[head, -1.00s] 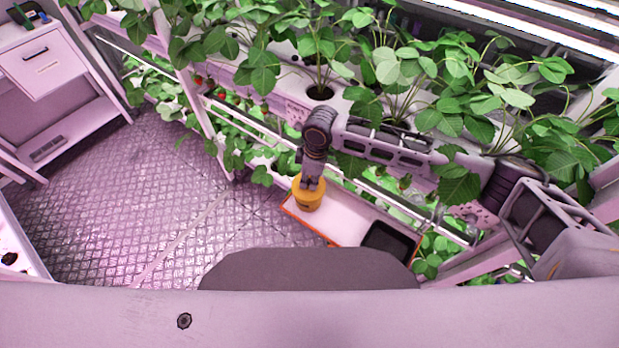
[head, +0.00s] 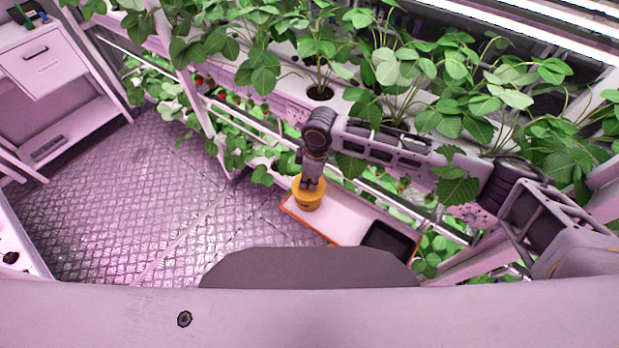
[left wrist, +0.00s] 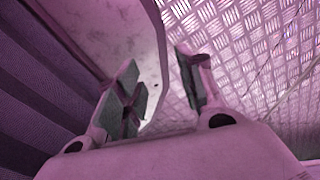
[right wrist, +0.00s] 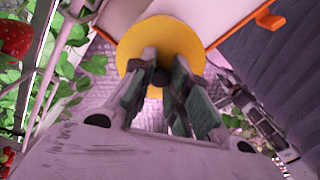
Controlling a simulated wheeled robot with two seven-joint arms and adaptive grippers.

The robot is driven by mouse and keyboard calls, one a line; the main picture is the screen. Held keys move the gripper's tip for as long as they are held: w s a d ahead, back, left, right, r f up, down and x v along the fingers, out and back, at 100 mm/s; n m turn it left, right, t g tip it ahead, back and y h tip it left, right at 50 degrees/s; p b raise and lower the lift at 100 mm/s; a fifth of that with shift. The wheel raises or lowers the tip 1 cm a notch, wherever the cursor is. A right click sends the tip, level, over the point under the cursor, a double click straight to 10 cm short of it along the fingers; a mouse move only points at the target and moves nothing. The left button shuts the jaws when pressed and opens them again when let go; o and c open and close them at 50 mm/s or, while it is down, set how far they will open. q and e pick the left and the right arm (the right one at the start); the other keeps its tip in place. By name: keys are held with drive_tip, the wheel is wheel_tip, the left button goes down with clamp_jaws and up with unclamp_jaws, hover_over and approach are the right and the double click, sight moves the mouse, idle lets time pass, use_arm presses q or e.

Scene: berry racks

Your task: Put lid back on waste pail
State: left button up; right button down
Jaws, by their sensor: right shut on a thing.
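The waste pail (head: 308,204) is a small yellow-orange tub at the left end of a white tray in the head view. Its yellow lid (head: 298,188) sits at the pail's top; I cannot tell whether it is fully seated. My right gripper (head: 310,187) points down from above and is shut on the lid's dark knob. In the right wrist view the round yellow lid (right wrist: 138,42) shows behind the fingers (right wrist: 162,78), with the knob between them; it hides the pail. My left gripper (left wrist: 160,85) is open and empty, beside a pale curved surface and above the metal floor.
The white tray (head: 345,222) has an orange rim and holds a black container (head: 390,240) at its right end. Strawberry plants (head: 400,70) and rack rails crowd the area behind and right of my arm. The patterned floor (head: 130,200) at left is clear.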

use_arm(q)
drive_tip(key=shift+a+r, duration=0.2)
drive_tip(key=shift+a, duration=0.6)
drive_tip(key=shift+d, duration=0.1)
drive_tip(key=shift+d+r, duration=0.1)
drive_tip(key=shift+d, duration=0.75)
drive_tip(key=shift+a+p, duration=0.1)
drive_tip(key=shift+p, duration=0.2)
drive_tip(key=shift+a+r+p, duration=0.15)
drive_tip(key=shift+a+r, duration=0.05)
drive_tip(key=shift+a, duration=0.25)
drive_tip(key=shift+a+r+p, duration=0.15)
drive_tip(key=shift+a+r, duration=0.05)
drive_tip(key=shift+a, duration=0.25)
drive_tip(key=shift+d, duration=0.15)
